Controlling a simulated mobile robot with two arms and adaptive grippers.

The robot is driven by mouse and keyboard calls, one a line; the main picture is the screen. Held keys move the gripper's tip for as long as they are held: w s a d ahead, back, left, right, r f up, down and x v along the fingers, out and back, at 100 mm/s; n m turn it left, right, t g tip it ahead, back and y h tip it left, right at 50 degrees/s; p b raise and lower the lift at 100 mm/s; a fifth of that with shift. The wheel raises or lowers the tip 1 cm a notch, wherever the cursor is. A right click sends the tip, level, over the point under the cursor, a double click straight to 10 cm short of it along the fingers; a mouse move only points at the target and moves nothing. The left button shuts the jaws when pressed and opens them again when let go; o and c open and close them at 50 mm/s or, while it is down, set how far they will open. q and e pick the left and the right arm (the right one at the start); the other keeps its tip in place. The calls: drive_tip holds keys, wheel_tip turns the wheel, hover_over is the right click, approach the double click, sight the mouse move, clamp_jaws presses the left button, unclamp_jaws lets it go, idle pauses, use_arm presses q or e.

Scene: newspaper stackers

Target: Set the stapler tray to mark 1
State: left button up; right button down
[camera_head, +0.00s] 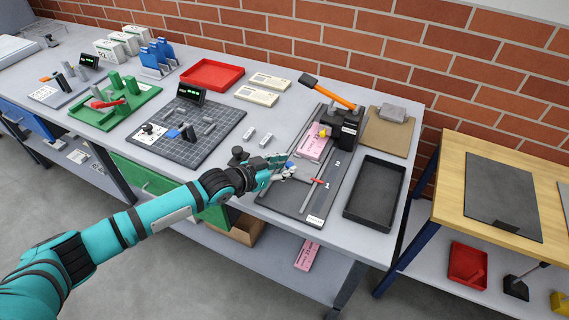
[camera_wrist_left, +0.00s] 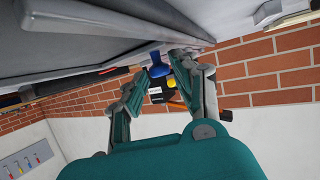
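The stapler station is a dark grey board (camera_head: 293,201) near the right end of the grey table in the head view. A black stapler (camera_head: 350,124) with an orange handle (camera_head: 327,92) stands at its back. Pink slips (camera_head: 314,143) lie in front of the stapler. A rail with a red pointer (camera_head: 319,182) runs beside small white marks, too small to read surely. My left gripper (camera_head: 287,168) is over the board's left side. In the wrist view its fingers (camera_wrist_left: 158,68) are spread, with a small blue part (camera_wrist_left: 158,70) between or beyond the tips; contact is unclear. My right gripper is not in view.
An empty black tray (camera_head: 375,195) lies right of the board, and a brown board (camera_head: 388,137) is behind it. A wooden table (camera_head: 450,190) stands at the right.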

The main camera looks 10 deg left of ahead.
use_arm(q)
drive_tip(key=shift+o, duration=1.1)
drive_tip(key=shift+w+d, duration=0.1)
drive_tip(key=shift+w+f, duration=0.1)
drive_tip(key=shift+w, duration=0.05)
drive_tip(key=v, duration=1.1)
drive_tip(key=shift+s+a+r, duration=0.25)
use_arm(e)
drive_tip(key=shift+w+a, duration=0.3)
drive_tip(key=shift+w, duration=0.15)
